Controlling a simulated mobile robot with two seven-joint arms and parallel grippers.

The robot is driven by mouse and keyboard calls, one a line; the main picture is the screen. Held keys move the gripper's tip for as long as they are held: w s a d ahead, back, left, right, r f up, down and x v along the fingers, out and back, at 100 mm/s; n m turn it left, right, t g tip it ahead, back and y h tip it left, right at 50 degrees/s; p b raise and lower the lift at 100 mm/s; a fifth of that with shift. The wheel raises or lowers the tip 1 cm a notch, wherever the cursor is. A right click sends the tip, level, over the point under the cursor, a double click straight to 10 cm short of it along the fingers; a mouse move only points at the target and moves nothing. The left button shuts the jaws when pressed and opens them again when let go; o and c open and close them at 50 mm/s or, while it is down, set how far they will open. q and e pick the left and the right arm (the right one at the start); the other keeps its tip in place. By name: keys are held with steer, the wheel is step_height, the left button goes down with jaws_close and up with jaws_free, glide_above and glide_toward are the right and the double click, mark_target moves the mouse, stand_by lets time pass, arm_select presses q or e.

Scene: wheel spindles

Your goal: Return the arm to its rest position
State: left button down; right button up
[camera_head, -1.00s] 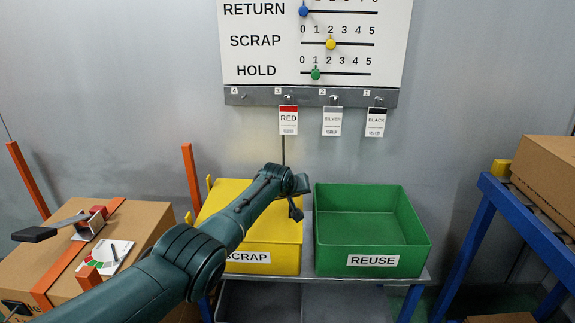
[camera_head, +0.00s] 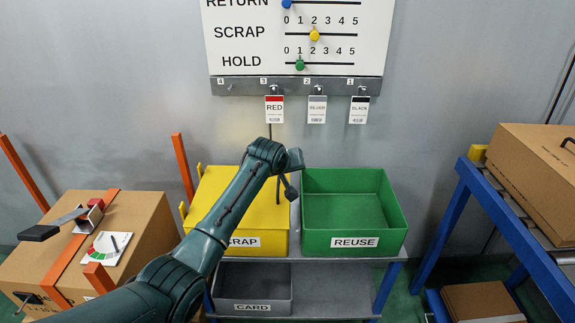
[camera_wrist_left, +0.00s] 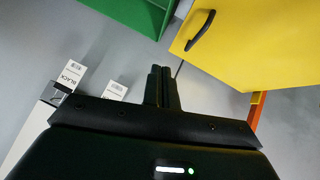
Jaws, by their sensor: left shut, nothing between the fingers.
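My left arm (camera_head: 215,232) is dark green and comes in from the lower left in the head view, reaching up in front of the yellow SCRAP bin. Its left gripper (camera_head: 288,189) hangs at the arm's end, near the gap between the SCRAP bin (camera_head: 211,195) and the green REUSE bin (camera_head: 402,228). In the left wrist view the gripper's two dark fingers (camera_wrist_left: 162,85) are together with nothing between them. My right gripper is not in view.
Tags RED (camera_head: 275,108), SILVER (camera_head: 317,110) and BLACK (camera_head: 359,109) hang from the wall rail (camera_head: 235,88). A strapped carton (camera_head: 145,225) stands at left. A blue-framed rack (camera_head: 455,215) holds cartons at right. A grey CARD bin (camera_head: 250,280) sits below.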

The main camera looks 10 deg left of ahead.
arm_select(q)
steer(key=s+f+m+h+p, duration=0.1)
steer(key=s+f+m+p, duration=0.1)
steer(key=s+f, duration=0.65)
steer(key=s+f+m+p, duration=0.15)
steer(key=s+f, duration=0.35)
steer(key=s, duration=0.7)
steer(key=s+r+m+t+h+p, duration=0.1)
steer(key=s+r+m+p, duration=0.1)
steer(key=s, duration=1.8)
steer(key=shift+d+r+m+h, duration=0.3)
steer(key=shift+r+m, duration=0.1)
steer(key=shift+m, duration=0.15)
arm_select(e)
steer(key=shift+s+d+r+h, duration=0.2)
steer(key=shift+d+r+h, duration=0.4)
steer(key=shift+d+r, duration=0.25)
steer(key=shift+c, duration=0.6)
